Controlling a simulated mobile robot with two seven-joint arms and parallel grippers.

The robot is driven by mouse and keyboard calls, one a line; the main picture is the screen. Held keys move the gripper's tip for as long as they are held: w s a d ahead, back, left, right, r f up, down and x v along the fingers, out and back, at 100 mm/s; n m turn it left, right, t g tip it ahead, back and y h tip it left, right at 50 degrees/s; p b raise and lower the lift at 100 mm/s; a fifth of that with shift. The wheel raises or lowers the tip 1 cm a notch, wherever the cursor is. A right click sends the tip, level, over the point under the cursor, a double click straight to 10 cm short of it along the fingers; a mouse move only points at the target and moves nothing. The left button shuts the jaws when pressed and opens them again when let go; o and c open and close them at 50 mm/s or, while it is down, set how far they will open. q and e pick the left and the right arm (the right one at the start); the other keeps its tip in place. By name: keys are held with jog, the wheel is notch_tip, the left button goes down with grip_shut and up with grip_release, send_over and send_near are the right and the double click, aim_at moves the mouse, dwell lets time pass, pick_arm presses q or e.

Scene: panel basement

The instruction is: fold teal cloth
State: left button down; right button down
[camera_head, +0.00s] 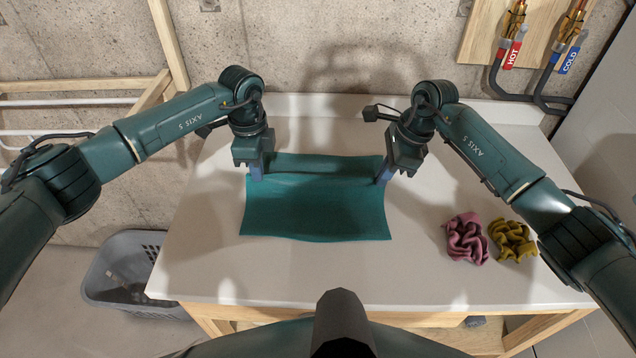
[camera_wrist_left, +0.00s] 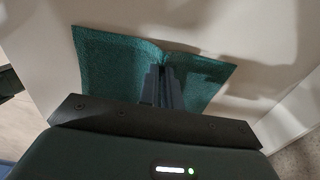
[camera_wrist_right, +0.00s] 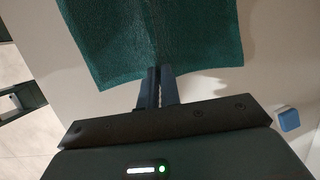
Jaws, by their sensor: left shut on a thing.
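The teal cloth (camera_head: 315,208) lies on the white tabletop, mostly flat, with a crease running across it between my two grippers and a narrower strip behind the crease. My left gripper (camera_head: 256,174) points down at the cloth's left side and is shut on its edge; the left wrist view shows the cloth (camera_wrist_left: 110,65) bunching into a ridge at the fingertips. My right gripper (camera_head: 384,178) is at the cloth's right edge. In the right wrist view its fingers (camera_wrist_right: 156,75) are close together at the cloth's edge (camera_wrist_right: 200,45); whether they pinch it is unclear.
A crumpled pink cloth (camera_head: 466,238) and a mustard cloth (camera_head: 512,240) lie at the table's right. A grey basket (camera_head: 125,265) stands on the floor at the left. Pipes labelled hot and cold (camera_head: 512,48) are on the back wall. The table in front of the teal cloth is clear.

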pick_arm(q)
jog(key=shift+r, duration=0.45)
pick_arm(e)
jog(key=shift+r, duration=0.5)
